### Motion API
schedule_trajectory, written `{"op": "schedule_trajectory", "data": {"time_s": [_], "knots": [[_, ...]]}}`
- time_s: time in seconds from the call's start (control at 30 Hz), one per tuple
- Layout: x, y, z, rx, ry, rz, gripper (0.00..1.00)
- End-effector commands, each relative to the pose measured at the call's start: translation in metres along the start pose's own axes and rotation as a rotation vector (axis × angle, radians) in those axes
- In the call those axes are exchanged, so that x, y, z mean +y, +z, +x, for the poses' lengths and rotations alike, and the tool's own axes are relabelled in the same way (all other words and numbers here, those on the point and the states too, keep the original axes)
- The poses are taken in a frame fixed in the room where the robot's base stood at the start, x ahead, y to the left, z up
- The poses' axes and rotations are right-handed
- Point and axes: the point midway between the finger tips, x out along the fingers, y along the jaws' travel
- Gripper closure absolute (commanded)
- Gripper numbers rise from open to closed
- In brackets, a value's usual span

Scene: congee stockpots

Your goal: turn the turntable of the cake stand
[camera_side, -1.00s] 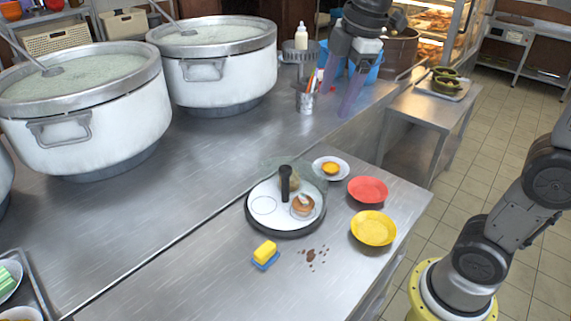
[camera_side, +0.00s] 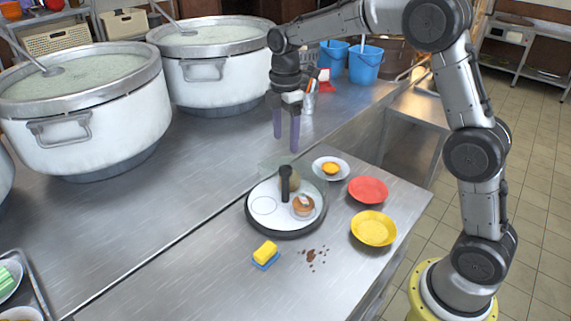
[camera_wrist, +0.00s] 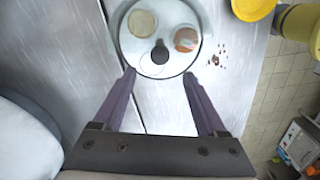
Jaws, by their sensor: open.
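The cake stand's round white turntable (camera_side: 268,222) sits on the steel counter with a dark rim around it. An upright black knob (camera_side: 286,178) stands on it near the far side. A brown-topped pastry (camera_side: 303,206) lies on its right part, and a second pale one is partly hidden behind the knob. The wrist view shows the turntable (camera_wrist: 132,48) ahead, with the knob (camera_wrist: 160,52) near the fingertips and both pastries beyond. My gripper (camera_side: 286,144) is open and empty, pointing down, above and just behind the knob. Its two purple fingers show in the wrist view (camera_wrist: 160,73).
Near the turntable are a white bowl with something orange (camera_side: 330,168), a red plate (camera_side: 368,189), a yellow plate (camera_side: 373,229), a yellow-and-blue sponge (camera_side: 265,254) and brown crumbs (camera_side: 314,257). Large stockpots (camera_side: 218,65) stand at the back left. Counter left of the turntable is clear.

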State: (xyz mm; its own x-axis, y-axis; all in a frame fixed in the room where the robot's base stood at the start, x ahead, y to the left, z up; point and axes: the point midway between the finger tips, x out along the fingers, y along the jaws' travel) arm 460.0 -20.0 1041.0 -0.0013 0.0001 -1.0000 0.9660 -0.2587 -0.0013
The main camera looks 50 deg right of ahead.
Motion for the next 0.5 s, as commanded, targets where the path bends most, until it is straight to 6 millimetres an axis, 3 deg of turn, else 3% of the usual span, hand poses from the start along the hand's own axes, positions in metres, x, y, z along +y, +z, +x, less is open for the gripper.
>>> {"op": "schedule_trajectory", "data": {"time_s": [0.3, 0.5], "knots": [[-0.001, 0.000, 0.061, -0.001, -0.003, 0.000, 0.26], [-0.001, 0.000, 0.082, 0.000, -0.001, 0.000, 0.26]]}}
